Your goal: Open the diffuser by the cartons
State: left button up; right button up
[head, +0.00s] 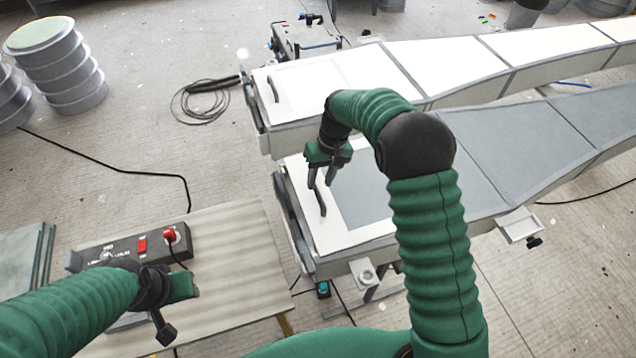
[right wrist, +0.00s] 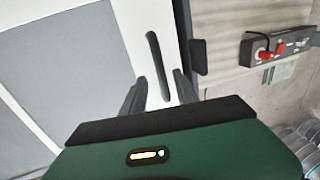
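Two long moulds, which may be the diffusers, lie side by side. The near mould (head: 370,192) has a white end panel with a dark bar handle (head: 321,202). The far mould (head: 345,75) has a similar handle (head: 273,89). My right gripper (head: 321,181) is open over the near handle. In the right wrist view the fingers (right wrist: 159,92) stand apart, and the handle (right wrist: 158,62) lies between and beyond their tips; I cannot tell if they touch it. My left gripper (head: 168,312) is above the wooden table; its opening is unclear. No cartons are recognisable.
A control box (head: 125,250) with red switches sits on the wooden table (head: 235,240) at lower left. Ribbed grey drums (head: 75,75) stand at upper left. A coiled cable (head: 200,100) and a machine (head: 305,37) are behind. Black cables cross the floor.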

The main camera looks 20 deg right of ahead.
jog(key=shift+s+a+f, duration=0.15)
jog(key=shift+f, duration=0.4)
jog(key=shift+s+a+f, duration=0.1)
jog(key=shift+f, duration=0.4)
jog(key=shift+s+f, duration=0.2)
jog(key=shift+f, duration=0.05)
jog(key=shift+w+f, duration=0.1)
jog(key=shift+w, duration=0.05)
jog(key=shift+c, duration=1.4)
grip_shut()
